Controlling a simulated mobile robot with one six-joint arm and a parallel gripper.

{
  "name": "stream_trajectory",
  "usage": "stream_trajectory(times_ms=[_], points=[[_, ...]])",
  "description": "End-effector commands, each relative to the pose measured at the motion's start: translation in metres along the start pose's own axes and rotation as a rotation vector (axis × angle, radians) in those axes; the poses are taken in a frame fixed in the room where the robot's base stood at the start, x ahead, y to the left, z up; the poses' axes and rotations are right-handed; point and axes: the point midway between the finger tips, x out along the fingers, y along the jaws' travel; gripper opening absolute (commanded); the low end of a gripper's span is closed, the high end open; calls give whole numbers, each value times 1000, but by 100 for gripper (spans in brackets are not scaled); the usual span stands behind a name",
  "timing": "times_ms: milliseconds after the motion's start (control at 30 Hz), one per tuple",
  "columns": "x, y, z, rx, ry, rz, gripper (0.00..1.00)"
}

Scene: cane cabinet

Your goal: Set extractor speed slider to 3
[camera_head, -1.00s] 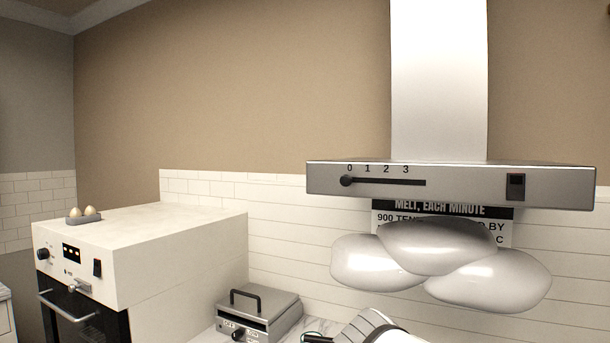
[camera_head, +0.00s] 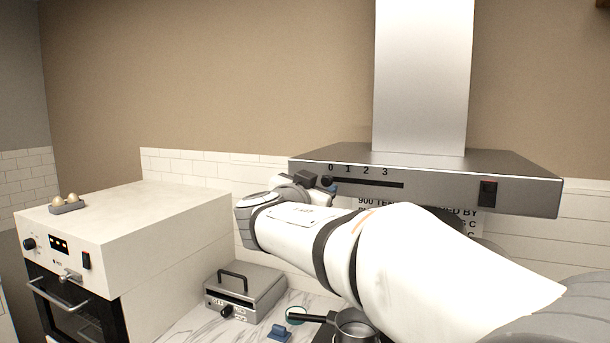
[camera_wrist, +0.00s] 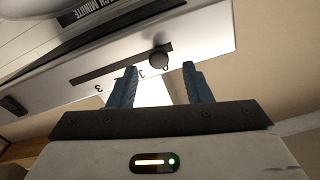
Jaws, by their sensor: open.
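The extractor hood (camera_head: 430,185) has a dark slider slot on its front panel, marked 0 to 3. The round black slider knob (camera_head: 327,181) is at the 0 end. In the wrist view the knob (camera_wrist: 160,60) appears between the tips of my two blue fingers, and the slot (camera_wrist: 110,68) runs left from it. My gripper (camera_wrist: 159,68) is open, with nothing held. Its fingertips are close to the panel; I cannot tell whether they touch it. In the head view my gripper (camera_head: 320,185) is at the left end of the hood front, partly hidden by my wrist.
A black rocker switch (camera_head: 488,192) is at the hood's right. Below are a grey grill appliance (camera_head: 245,290), a pan (camera_head: 355,328) and a marble counter (camera_head: 190,325). A white oven (camera_head: 150,235) with eggs (camera_head: 65,203) on top stands left. A printed sign (camera_head: 365,203) hangs behind my arm.

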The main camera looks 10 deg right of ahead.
Motion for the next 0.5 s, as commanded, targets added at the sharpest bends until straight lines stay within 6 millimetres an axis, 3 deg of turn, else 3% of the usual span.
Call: stream_trajectory(times_ms=[200, 500], points=[[32, 0, -3, -2, -1, 4, 45], [43, 1, 0, -1, -1, 3, 45]])
